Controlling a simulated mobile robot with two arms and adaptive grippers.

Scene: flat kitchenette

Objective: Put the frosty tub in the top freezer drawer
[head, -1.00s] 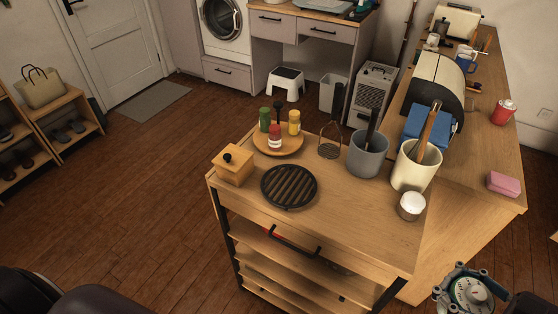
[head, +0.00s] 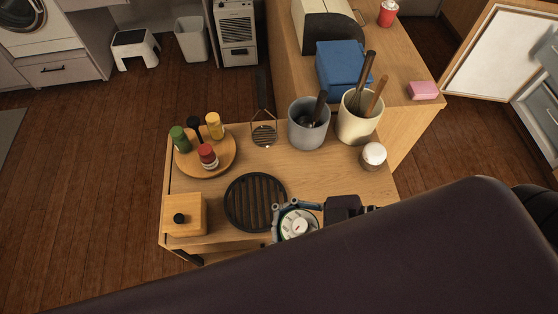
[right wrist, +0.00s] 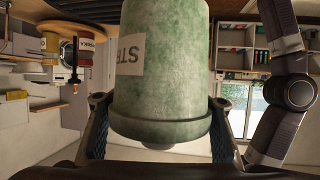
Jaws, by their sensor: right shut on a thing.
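The frosty tub (right wrist: 160,75) is a mottled green, round tub with a pale label, seen close in the right wrist view. It appears upside down there, with its wide rim towards my wrist. In the head view its round, pale top (head: 298,226) shows. My right gripper (right wrist: 158,108) is shut on it, one finger on each side of the rim. In the head view this gripper (head: 296,218) is over the front of the wooden trolley. At the right edge, a white door (head: 497,52) stands open beside pale drawers (head: 546,112), apparently the freezer. My left gripper is not in view.
The trolley top (head: 330,178) holds a black grill plate (head: 255,201), a wooden box (head: 184,216), a round tray of bottles (head: 222,165), two utensil pots (head: 308,125) and a white-lidded jar (head: 373,156). A counter with a pink sponge (head: 423,90) lies behind. My arm covers the lower right.

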